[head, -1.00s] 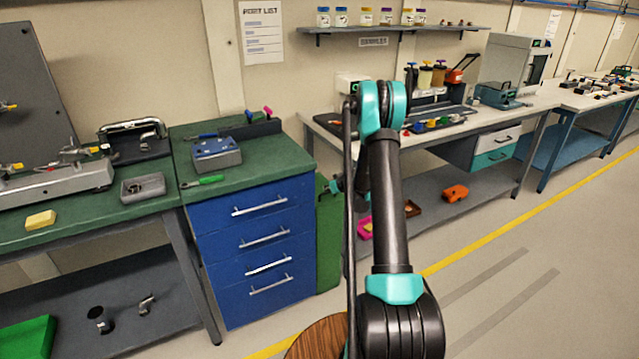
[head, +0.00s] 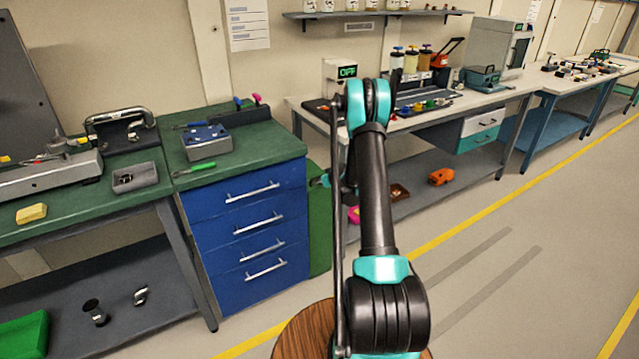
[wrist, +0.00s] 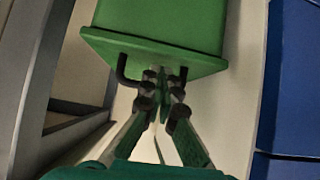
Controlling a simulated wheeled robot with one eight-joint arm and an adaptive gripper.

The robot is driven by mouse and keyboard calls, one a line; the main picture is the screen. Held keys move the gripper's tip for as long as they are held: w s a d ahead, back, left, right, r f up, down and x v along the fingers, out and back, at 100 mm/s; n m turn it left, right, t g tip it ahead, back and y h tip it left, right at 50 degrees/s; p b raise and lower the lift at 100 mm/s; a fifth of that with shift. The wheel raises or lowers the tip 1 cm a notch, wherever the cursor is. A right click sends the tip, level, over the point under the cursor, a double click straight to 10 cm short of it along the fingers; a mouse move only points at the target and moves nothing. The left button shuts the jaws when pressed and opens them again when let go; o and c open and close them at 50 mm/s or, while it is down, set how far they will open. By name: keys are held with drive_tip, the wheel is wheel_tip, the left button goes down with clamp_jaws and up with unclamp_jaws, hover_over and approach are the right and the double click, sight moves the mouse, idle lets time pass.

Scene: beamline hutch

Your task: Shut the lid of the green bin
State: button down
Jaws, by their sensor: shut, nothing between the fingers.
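The green bin (head: 318,225) stands on the floor just right of the blue drawer unit, partly hidden behind my arm in the head view. In the wrist view, the green bin (wrist: 160,22) fills the top, with a wide flared green edge and a dark bent bar, perhaps a handle, at its lower left. Whether the edge belongs to the lid or the body, I cannot tell. My gripper (wrist: 164,76) is shut and empty, its fingertips overlapping that edge in the picture; contact is unclear. In the head view, my arm mostly hides it.
The blue drawer unit (head: 245,235) stands close left of the bin. A grey-framed bench with a lower shelf (head: 405,195) is close on the right. A wooden round top (head: 303,335) is near the front. Open floor lies to the right.

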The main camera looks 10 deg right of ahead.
drive_tip(key=v, duration=1.2)
drive_tip(key=s+a+r+g, duration=0.1)
drive_tip(key=s+a+r, duration=0.2)
drive_tip(key=s, duration=0.3)
drive_tip(key=s+a+r+m+g+h, duration=0.1)
drive_tip(key=s+a+r, duration=0.25)
drive_tip(key=s, duration=0.25)
drive_tip(key=s+a+r+g, duration=0.1)
drive_tip(key=s+a+r, duration=0.25)
drive_tip(key=s, duration=0.35)
drive_tip(key=s+m+g+h, duration=0.2)
drive_tip(key=s+g, duration=0.1)
drive_tip(key=s, duration=2)
drive_tip(key=shift+s+a+f+m, duration=0.2)
drive_tip(key=shift+s+f+m, duration=0.15)
drive_tip(key=shift+m, duration=0.05)
